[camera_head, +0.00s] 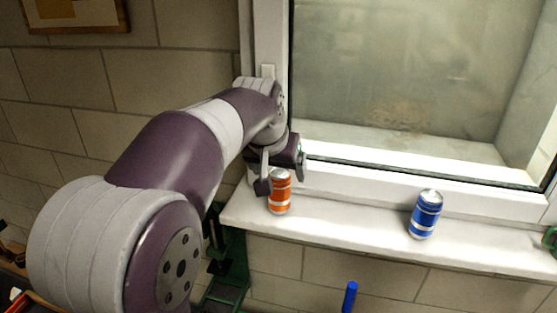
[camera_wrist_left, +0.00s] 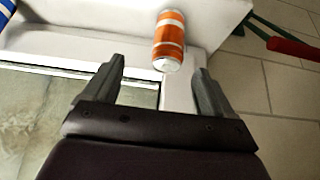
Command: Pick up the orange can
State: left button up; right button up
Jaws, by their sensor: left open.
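The orange can (camera_head: 280,197) stands upright on the left part of the white window sill. It has orange and silver bands. It also shows in the left wrist view (camera_wrist_left: 169,38), ahead of the fingertips and roughly between them. My left gripper (camera_head: 283,180) is open at the can, with one finger overlapping its left edge in the head view. In the left wrist view the two fingers (camera_wrist_left: 160,74) are spread and nothing is held between them. My right gripper is in neither view.
A blue can (camera_head: 425,214) stands farther right on the sill (camera_head: 345,225). The window frame (camera_head: 400,180) rises behind the sill. A dark green metal bracket (camera_head: 230,262) and a blue cylinder (camera_head: 349,296) are below. The sill between the cans is clear.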

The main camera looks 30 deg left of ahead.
pick_arm(q)
notch_tip(320, 180, up, 3)
jog(key=a, duration=0.1)
jog(key=b, duration=0.4)
send_over(280, 198)
notch_tip(280, 198, down, 10)
jog(key=shift+w+f, duration=0.1)
jog(key=shift+f, duration=0.15)
jog(key=c, duration=1)
